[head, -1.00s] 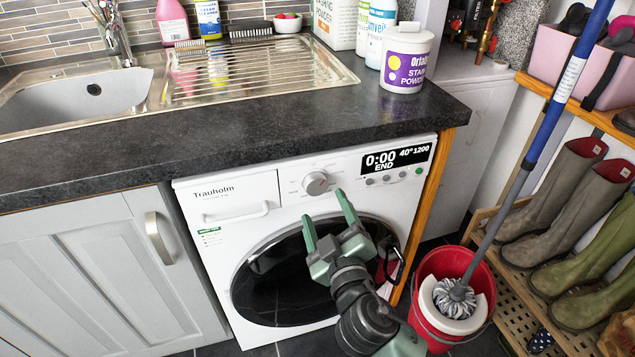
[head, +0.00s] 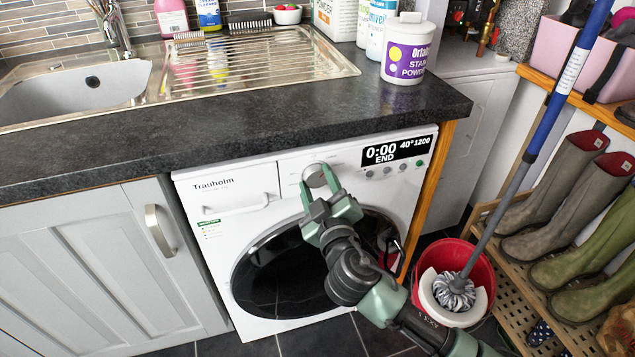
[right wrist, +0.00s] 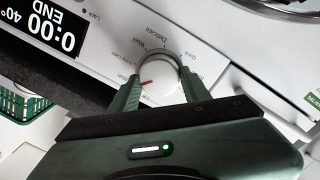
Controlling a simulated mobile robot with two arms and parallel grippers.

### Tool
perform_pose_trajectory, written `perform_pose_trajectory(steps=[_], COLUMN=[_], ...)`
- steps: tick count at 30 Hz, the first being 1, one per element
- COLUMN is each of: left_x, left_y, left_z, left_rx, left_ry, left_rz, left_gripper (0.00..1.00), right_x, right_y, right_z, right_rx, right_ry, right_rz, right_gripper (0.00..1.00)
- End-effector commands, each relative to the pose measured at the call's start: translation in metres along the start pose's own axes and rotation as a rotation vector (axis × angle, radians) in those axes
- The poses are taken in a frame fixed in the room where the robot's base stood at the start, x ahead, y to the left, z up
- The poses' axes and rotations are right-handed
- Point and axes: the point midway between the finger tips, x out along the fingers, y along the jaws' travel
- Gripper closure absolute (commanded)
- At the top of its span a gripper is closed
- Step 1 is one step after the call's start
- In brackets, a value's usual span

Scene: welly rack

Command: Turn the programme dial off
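The programme dial (head: 316,174) is a round white knob on the front panel of the white washing machine (head: 232,180). It also shows in the right wrist view (right wrist: 158,74), with a red mark pointing left and slightly down. My right gripper (head: 315,180) is at the dial, one finger on each side. In the right wrist view its fingers (right wrist: 159,88) lie against both edges of the knob and look shut on it. The printed words round the dial are partly hidden. The display (head: 397,151) reads 0:00 END, 40° and 1200. My left gripper is not in view.
A dark worktop (head: 230,125) overhangs the machine just above the dial. A red bucket (head: 470,262) with a mop stands to the right, beside a boot rack (head: 575,340). A stain powder tub (head: 404,60) stands on the worktop.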

Motion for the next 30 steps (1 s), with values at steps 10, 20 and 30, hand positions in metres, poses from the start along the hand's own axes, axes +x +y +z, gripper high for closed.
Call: perform_pose_trajectory(steps=[10,20,30], left_x=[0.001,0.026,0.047], left_y=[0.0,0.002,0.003], left_z=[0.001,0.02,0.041], left_rx=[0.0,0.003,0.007], left_ry=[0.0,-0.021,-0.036], left_rz=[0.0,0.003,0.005], left_gripper=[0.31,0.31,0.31], right_x=[0.0,0.0,0.0], right_y=[-0.001,-0.001,-0.002], right_z=[0.001,0.001,0.002], right_rx=[-0.05,-0.275,-0.534], right_ry=[0.001,0.012,0.026], right_rz=[0.002,0.011,0.022], right_gripper=[0.93,0.93,0.93])
